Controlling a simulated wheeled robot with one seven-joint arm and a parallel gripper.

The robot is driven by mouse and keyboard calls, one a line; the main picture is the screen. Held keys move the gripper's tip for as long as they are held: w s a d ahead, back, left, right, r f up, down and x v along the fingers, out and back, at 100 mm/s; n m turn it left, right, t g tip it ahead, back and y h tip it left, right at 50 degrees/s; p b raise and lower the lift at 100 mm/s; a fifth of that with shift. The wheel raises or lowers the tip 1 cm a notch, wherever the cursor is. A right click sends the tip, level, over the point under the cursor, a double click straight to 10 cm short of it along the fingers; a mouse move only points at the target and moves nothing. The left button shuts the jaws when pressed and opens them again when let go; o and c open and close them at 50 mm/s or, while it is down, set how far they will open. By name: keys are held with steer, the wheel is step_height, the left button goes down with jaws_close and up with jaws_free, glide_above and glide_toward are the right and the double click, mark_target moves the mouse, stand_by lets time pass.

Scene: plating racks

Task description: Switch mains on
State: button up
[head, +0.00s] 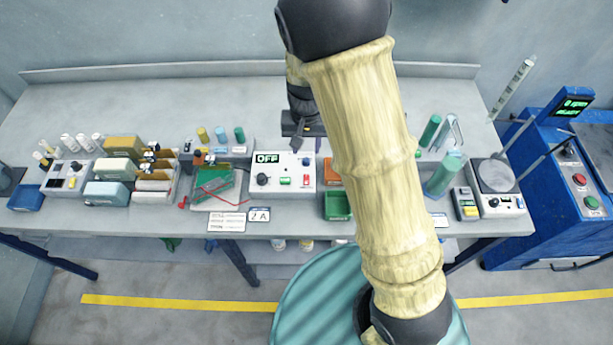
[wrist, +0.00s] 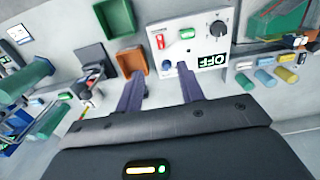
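A white power box (head: 274,188) stands near the front of the bench, and its display (head: 267,158) reads OFF. Its sloped face carries a black knob (head: 263,179), a green switch (head: 285,181), a red switch (head: 306,181) and a blue knob (head: 306,161). The wrist view shows the box upside down, with the red switch (wrist: 160,41), green switch (wrist: 187,34) and OFF display (wrist: 212,58). My gripper (wrist: 160,72) is open and empty, its two fingers apart. In the head view my gripper (head: 299,140) is behind the box, partly hidden by my arm. No label reading mains is legible.
A green circuit board (head: 213,182) with red leads lies left of the box. Orange and green bins (head: 337,205) stand close on its right. Bottles and a rack (head: 220,140) are behind left. Bare bench (head: 190,100) lies at the back.

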mark_target(306, 182)
step_height(306, 182, down, 16)
steer(key=p, duration=0.3)
stand_by(0.4)
steer(key=shift+c, duration=0.2)
jaws_close()
